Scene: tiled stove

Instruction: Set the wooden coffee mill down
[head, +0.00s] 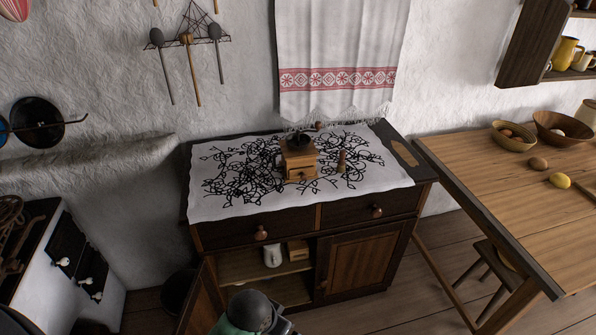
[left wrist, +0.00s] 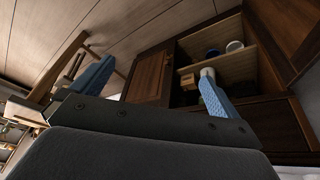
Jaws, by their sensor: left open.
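The wooden coffee mill (head: 299,162) stands upright on a white cloth with black embroidery (head: 215,204), on top of a dark wooden cabinet (head: 282,226). Its dark top and small front drawer show in the head view. Part of my left arm shows at the bottom edge of the head view, in front of the cabinet and well below the mill. In the left wrist view my left gripper (left wrist: 150,86) has its blue fingers wide apart with nothing between them, facing the cabinet. The mill is not in that view. My right gripper is in neither view.
A small brownish upright object (head: 341,161) stands right of the mill. The cabinet's left door (head: 203,303) is open, showing a shelf with a white container (head: 272,257) and a wooden box (head: 297,250). A table (head: 500,190) with bowls stands at right. The cloth's left part is clear.

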